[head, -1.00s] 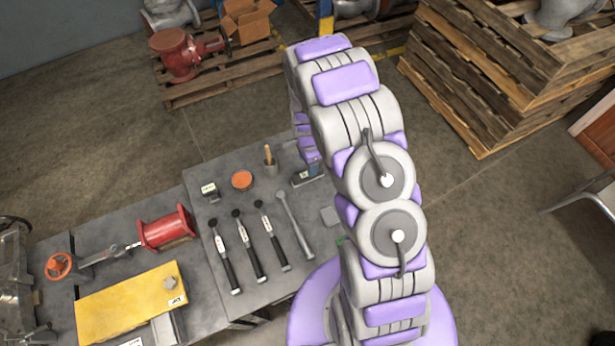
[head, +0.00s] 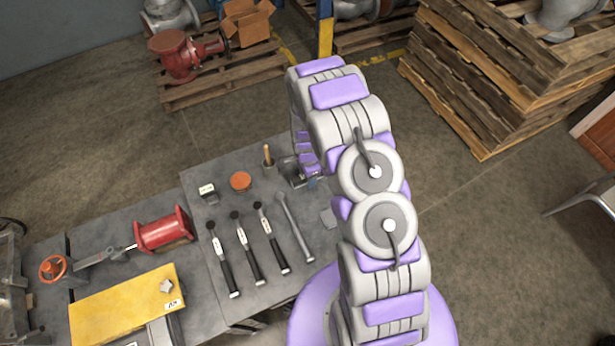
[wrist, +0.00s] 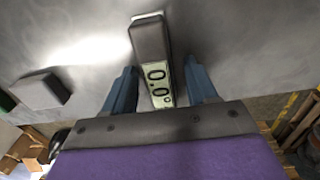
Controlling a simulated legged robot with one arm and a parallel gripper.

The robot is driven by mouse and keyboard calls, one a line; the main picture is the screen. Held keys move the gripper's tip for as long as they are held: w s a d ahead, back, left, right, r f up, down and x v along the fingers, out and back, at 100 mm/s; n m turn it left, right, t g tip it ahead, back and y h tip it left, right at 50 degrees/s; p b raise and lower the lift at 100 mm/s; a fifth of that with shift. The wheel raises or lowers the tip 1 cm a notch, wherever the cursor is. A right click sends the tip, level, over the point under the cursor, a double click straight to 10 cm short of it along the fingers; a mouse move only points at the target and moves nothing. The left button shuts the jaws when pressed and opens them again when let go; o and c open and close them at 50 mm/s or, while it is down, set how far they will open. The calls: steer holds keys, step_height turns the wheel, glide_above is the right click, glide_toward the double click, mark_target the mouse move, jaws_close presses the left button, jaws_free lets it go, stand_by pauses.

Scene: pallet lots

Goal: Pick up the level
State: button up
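The level is a small grey block with a pale display reading 0.0. In the wrist view the level (wrist: 150,42) lies between the two blue fingers of my gripper (wrist: 161,88), with a gap on each side. My gripper is open around it. In the head view my gripper (head: 312,182) is low at the table's far right part, beside the level (head: 291,171), which is partly hidden by my arm.
A red clamp (head: 163,231) is farther left.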

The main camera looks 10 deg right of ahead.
jaws_close()
stand_by(0.3)
steer(key=shift+r, duration=0.1)
